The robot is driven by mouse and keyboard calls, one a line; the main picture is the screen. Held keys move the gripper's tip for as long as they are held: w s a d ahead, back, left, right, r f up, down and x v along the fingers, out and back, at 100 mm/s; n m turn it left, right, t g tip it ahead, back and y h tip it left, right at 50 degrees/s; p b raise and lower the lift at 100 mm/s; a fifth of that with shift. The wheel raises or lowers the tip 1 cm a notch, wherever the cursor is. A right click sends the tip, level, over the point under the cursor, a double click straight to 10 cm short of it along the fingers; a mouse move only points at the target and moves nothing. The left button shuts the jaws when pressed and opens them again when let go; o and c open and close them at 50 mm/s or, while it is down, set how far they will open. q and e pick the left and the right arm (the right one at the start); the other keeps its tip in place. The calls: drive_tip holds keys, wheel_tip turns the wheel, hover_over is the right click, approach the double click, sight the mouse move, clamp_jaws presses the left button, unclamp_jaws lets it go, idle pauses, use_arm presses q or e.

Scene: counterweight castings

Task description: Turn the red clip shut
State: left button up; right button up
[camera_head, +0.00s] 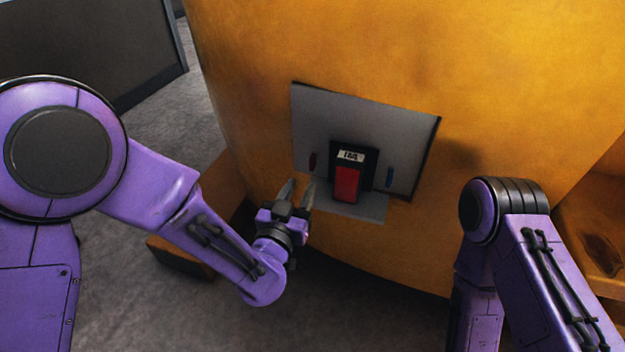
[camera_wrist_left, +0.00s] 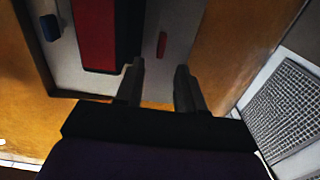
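The red clip (camera_head: 312,161) is a small dark red upright piece on the grey panel (camera_head: 395,130), left of a black block with a red front (camera_head: 346,184). It also shows in the left wrist view (camera_wrist_left: 161,44), beyond the fingertips and roughly between their lines. My left gripper (camera_head: 299,188) is just below the red clip in the head view, its two fingers apart and empty; the wrist view (camera_wrist_left: 158,80) shows the gap between them too. I see no contact with the clip. My right gripper is out of view; only my right arm shows.
A blue clip (camera_head: 389,177) sits on the panel's right side. A grey ledge (camera_head: 360,208) juts out below the block. The panel is set in a large yellow-orange casting (camera_head: 400,50). An orange-brown block (camera_head: 180,256) lies low behind my left arm. Grey floor is open at left.

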sight(311, 165)
use_arm(q)
drive_tip(key=x, duration=1)
drive_tip(key=shift+a+b, duration=0.1)
drive_tip(key=shift+b, duration=0.2)
clamp_jaws()
